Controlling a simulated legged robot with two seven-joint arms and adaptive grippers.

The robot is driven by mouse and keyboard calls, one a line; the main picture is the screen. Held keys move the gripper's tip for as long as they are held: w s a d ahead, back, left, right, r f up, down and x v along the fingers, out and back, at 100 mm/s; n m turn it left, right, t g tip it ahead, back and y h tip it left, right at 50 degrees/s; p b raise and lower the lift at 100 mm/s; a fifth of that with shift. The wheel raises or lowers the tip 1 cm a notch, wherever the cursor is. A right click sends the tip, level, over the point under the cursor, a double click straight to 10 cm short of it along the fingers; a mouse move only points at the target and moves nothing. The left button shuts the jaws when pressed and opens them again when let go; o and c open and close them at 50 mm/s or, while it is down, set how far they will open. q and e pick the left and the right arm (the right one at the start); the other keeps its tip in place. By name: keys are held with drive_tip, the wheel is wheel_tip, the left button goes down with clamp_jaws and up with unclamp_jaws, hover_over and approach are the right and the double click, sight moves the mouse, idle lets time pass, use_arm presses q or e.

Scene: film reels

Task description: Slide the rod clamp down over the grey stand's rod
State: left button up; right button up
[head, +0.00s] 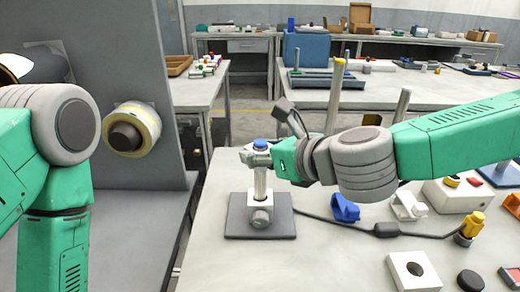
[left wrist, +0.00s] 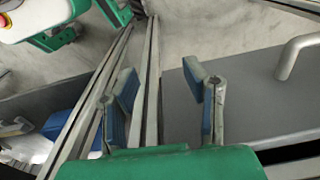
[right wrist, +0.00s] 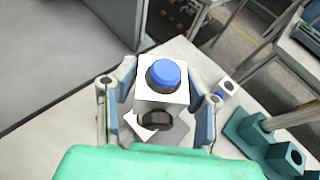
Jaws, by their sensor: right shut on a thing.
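The grey stand has a dark flat base plate (head: 232,224) on the table. My right gripper (head: 258,157) is at the rod's top, shut on the rod clamp, a white block with a blue knob (head: 260,144). The clamp (right wrist: 162,98) shows between the fingers in the right wrist view, above the plate. The rod's top is hidden, so I cannot tell how far it enters the clamp. My left gripper (left wrist: 165,95) is open and empty in the left wrist view.
A tall grey panel (head: 120,70) with a tape roll (head: 133,130) stands at the left. A blue clip (head: 345,208), a white block with a hole (head: 412,270) and a black cable (head: 340,222) lie right of the stand. The table's front middle is clear.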

sight(264, 191)
drive_tip(key=shift+f+b, duration=1.35)
drive_tip(key=shift+f, duration=0.5)
drive_tip(key=shift+f, duration=0.1)
drive_tip(key=shift+f, duration=0.15)
drive_tip(key=shift+s+d+f+b, duration=0.1)
drive_tip(key=shift+d+f+b, duration=0.05)
drive_tip(key=shift+f+b, duration=0.3)
drive_tip(key=shift+s+d+f+b, duration=0.1)
drive_tip(key=shift+f+b, duration=0.25)
drive_tip(key=shift+b, duration=0.1)
drive_tip(key=shift+s+d+f+b, duration=0.1)
drive_tip(key=shift+s+f+b, duration=0.1)
drive_tip(key=shift+f+b, duration=0.5)
drive_tip(key=shift+s+d+f+b, duration=0.1)
drive_tip(key=shift+s+f+b, duration=0.05)
drive_tip(key=shift+f+b, duration=0.55)
clamp_jaws()
drive_tip(key=shift+a+f, duration=0.1)
drive_tip(key=shift+f, duration=0.05)
drive_tip(key=shift+w+f+p, duration=0.1)
drive_tip(key=shift+w+p, duration=0.15)
drive_tip(key=shift+p, duration=0.2)
